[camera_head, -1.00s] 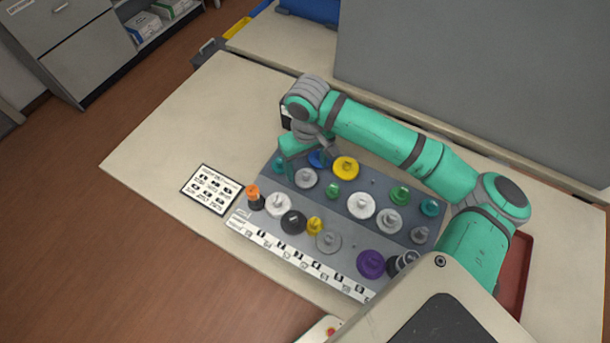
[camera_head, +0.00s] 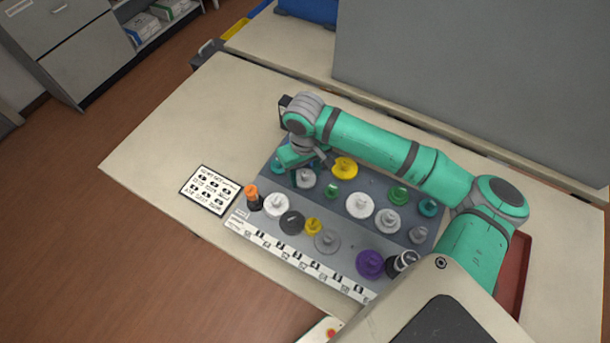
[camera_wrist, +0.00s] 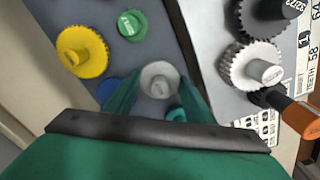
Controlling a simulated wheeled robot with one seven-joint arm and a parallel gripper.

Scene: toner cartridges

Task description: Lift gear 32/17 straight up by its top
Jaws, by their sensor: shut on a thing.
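My gripper (camera_wrist: 158,84) is shut on a light grey gear (camera_wrist: 159,76), one green finger on each side of its raised top. The gear's marking is not readable, so I cannot confirm its number. In the head view the same grey gear (camera_head: 306,181) is at the back left of the grey gear board, with my gripper (camera_head: 303,173) over it and partly hiding it. I cannot tell whether the gear is still resting on the board.
A yellow gear (camera_wrist: 82,50), a green gear (camera_wrist: 132,25) and a blue gear (camera_wrist: 108,91) stand close by. A white gear (camera_wrist: 252,68) and an orange-handled piece (camera_wrist: 290,110) are on the other side. A printed card (camera_head: 210,190) lies left of the board (camera_head: 345,237).

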